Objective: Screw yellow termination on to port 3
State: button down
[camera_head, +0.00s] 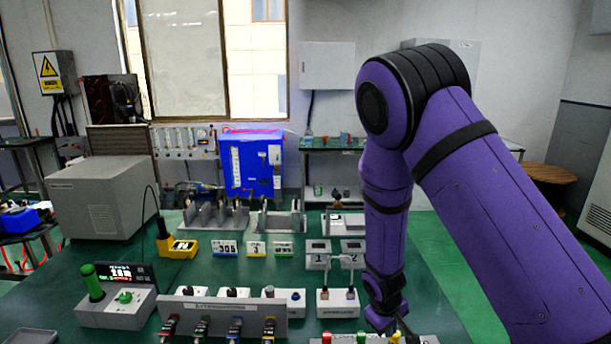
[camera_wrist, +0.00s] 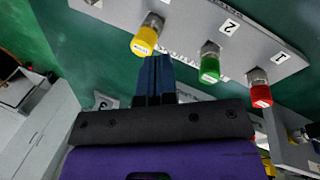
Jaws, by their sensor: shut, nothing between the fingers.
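The yellow termination (camera_wrist: 145,38) sits on a metal connector on the grey port panel (camera_wrist: 190,20), at the upper middle of the wrist view. It also shows at the bottom edge of the head view (camera_head: 395,338). The panel labels 2 and 1 show beside the green and red terminations; no label is visible beside the yellow one. My gripper (camera_wrist: 156,60) is shut and empty, its dark blue fingertips just below and right of the yellow termination in the wrist view. Whether they touch it I cannot tell. In the head view my gripper (camera_head: 405,328) is largely hidden by my wrist.
A green termination (camera_wrist: 209,65) and a red one (camera_wrist: 259,95) stand on the same panel.

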jog(key=shift+s+d+f, duration=0.15)
jog(key=shift+s+f, duration=0.05)
jog(key=shift+f, duration=0.85)
jog(key=shift+s+d+f, duration=0.15)
jog(key=shift+f, duration=0.95)
jog(key=shift+s+d+f, duration=0.15)
jog(key=shift+s+f, duration=0.05)
jog(key=shift+f, duration=0.85)
jog(key=shift+w+d, duration=0.15)
jog(key=shift+w+a, duration=0.35)
jog(key=shift+w, duration=0.05)
jog(key=shift+w+a, duration=0.15)
jog(key=shift+w, duration=0.35)
jog(key=shift+a, duration=0.1)
